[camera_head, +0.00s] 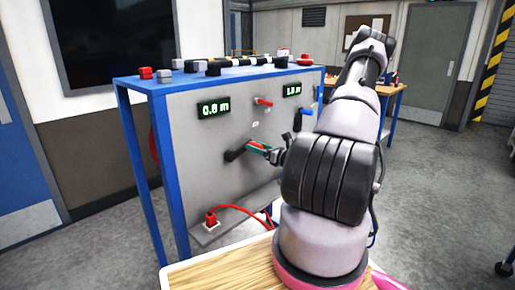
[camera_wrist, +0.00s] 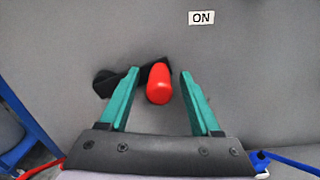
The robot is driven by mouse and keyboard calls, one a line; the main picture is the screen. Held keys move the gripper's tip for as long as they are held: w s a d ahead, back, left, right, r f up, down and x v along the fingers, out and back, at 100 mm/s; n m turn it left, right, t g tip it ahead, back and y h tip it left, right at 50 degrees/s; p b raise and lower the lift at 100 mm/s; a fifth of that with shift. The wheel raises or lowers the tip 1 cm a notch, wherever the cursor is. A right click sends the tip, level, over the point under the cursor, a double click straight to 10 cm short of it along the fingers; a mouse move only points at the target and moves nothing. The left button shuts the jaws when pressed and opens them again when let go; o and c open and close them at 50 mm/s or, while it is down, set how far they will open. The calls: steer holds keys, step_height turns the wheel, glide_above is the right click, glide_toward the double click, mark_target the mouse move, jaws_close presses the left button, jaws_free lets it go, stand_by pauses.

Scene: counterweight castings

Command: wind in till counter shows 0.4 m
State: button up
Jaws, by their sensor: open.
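A grey upright panel (camera_head: 185,140) in a blue frame carries two green-lit counters. The left counter (camera_head: 213,108) seems to read 0.8 m, though its digit is small; the right counter (camera_head: 292,90) seems to read 1.5 m. Below the left counter is a black crank arm (camera_head: 234,154), which also shows in the wrist view (camera_wrist: 105,84). Its red knob (camera_wrist: 159,83) points toward the wrist camera. My gripper (camera_wrist: 160,71) is open, with one teal finger on each side of the knob and visible gaps between. In the head view my gripper (camera_head: 268,150) partly hides the crank.
A red lever (camera_head: 263,101) and a blue lever (camera_head: 305,112) stick out of the panel. An ON label (camera_wrist: 201,18) sits above the crank. A red plug with cable (camera_head: 211,217) is on the low ledge. Several items lie on the frame top.

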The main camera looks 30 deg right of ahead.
steer(key=shift+c, duration=0.2)
jaws_close()
stand_by(1.2)
